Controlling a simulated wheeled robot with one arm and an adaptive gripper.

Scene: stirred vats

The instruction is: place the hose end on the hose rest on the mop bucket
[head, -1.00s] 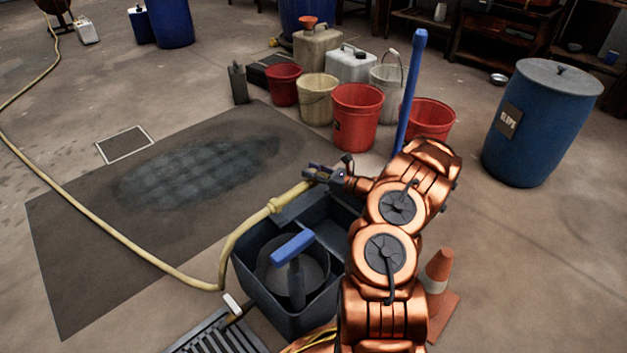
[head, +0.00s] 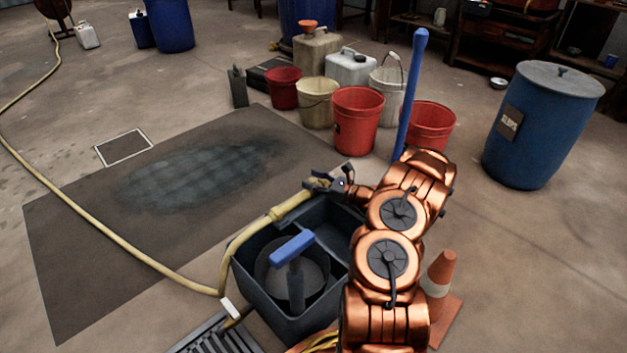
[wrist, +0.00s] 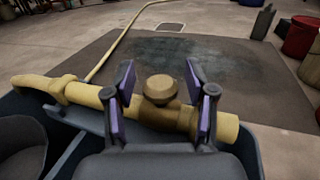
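The pale yellow hose (head: 246,235) rises from the floor and lies across the far edge of the dark blue mop bucket (head: 262,302). Its end carries a brass fitting with a round knob (wrist: 160,88), and a short pale hose end (wrist: 228,128) sticks out to the right in the wrist view. A flat blue-grey ledge (wrist: 84,118) on the bucket, seemingly the hose rest, shows under the hose; exact contact is partly hidden. My gripper (head: 322,182) is at the fitting. Its purple-padded fingers (wrist: 160,105) stand apart on either side of the knob, with gaps visible.
A blue handle (head: 292,247) stands in the bucket. A blue pole (head: 410,95) rises behind my arm. Red buckets (head: 358,122) and a blue drum (head: 540,125) stand beyond. An orange cone (head: 440,272) is right of my arm. The dark mat (head: 90,235) is mostly clear.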

